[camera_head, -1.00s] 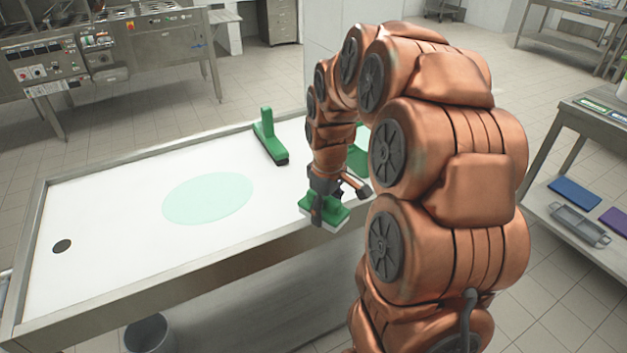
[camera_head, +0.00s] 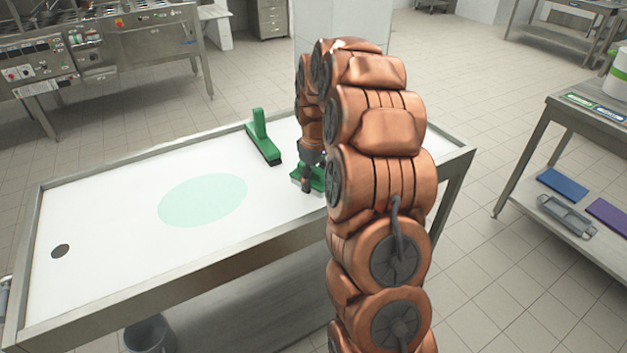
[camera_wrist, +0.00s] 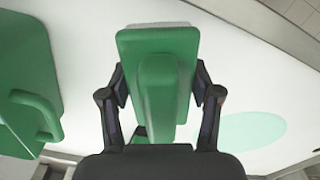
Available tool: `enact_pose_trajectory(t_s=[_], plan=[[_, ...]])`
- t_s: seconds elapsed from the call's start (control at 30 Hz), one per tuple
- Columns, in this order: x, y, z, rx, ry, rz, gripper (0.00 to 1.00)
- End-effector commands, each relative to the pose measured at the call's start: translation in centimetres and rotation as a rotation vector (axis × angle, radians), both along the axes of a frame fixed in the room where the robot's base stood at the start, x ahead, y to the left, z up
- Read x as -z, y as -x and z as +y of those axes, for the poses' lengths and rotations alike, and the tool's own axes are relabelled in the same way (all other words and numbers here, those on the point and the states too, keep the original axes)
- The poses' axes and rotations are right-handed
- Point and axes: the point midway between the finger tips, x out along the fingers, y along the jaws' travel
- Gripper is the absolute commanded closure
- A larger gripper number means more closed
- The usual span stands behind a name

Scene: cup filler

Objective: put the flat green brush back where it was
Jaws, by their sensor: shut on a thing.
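The flat green brush (camera_head: 318,180) is in my gripper (camera_head: 309,168), over the right part of the white table, partly hidden by my arm. In the wrist view the brush (camera_wrist: 128,45) lies between the two fingers, with its raised handle along the middle. My gripper is shut on it. I cannot tell whether its underside touches the table. A larger green piece with a loop handle (camera_wrist: 25,65) lies to the left in the wrist view; my arm hides it in the head view.
The white table (camera_head: 110,215) has a raised metal rim. A green tool with an upright handle (camera_head: 263,140) stands near its far edge. A pale green oval (camera_head: 203,200) and a dark round spot (camera_head: 61,251) mark its clear left part. A shelf table (camera_head: 560,110) stands at right.

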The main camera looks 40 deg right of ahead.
Motion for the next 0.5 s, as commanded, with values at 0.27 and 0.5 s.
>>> enact_pose_trajectory(t_s=[0.27,0.5], plan=[[0.1,-1.7,-1.0,-0.001,-0.001,0.0,0.81],[0.2,-2.4,-1.4,0.0,0.0,-0.002,0.81]])
